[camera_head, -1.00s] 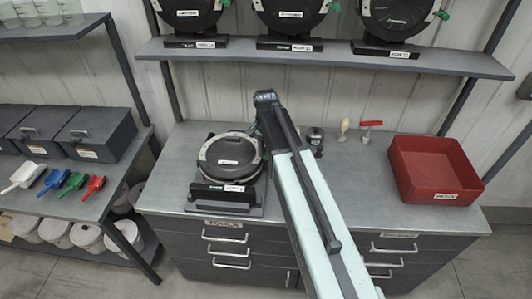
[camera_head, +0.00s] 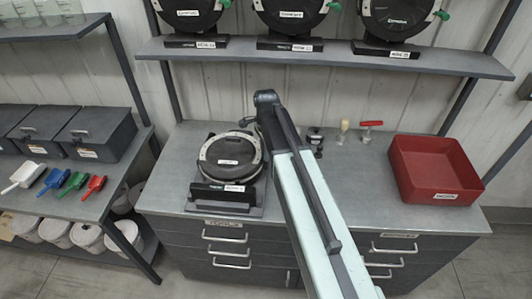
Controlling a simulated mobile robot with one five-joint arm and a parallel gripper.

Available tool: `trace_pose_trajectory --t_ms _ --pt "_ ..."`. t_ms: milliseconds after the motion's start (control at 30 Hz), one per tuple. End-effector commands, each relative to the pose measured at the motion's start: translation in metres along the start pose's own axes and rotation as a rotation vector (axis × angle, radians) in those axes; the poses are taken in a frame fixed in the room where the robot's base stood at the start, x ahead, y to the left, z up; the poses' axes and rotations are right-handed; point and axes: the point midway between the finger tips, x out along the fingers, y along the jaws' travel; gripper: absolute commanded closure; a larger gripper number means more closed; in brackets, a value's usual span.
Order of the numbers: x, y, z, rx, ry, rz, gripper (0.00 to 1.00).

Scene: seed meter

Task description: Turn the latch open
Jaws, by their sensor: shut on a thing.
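The seed meter (camera_head: 229,158) is a round black disc with a pale rim, lying on a dark stand (camera_head: 222,195) on the grey bench. My arm reaches over the bench, and its end (camera_head: 266,104) stands beside the meter's upper right edge. My gripper's fingertips are hidden behind the arm. The latch is also hidden there, so I cannot see the contact between them. On the meters of the shelf above, a green latch handle (camera_head: 333,7) sticks out at the right side.
A red bin (camera_head: 432,186) stands on the bench's right side. A red-handled tool (camera_head: 370,126), a cream-handled tool (camera_head: 343,128) and a small black part (camera_head: 315,138) stand right of my arm. A shelf (camera_head: 330,62) with several meters overhangs the back. Drawers with handles are below.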

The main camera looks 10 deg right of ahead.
Motion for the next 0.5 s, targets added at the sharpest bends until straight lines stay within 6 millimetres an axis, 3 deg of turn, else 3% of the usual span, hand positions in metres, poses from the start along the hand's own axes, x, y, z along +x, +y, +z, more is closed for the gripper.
trace_pose_trajectory --t_ms 500 --pt "0.0000 -0.0001 -0.0001 0.035 -0.001 -0.001 1.00"
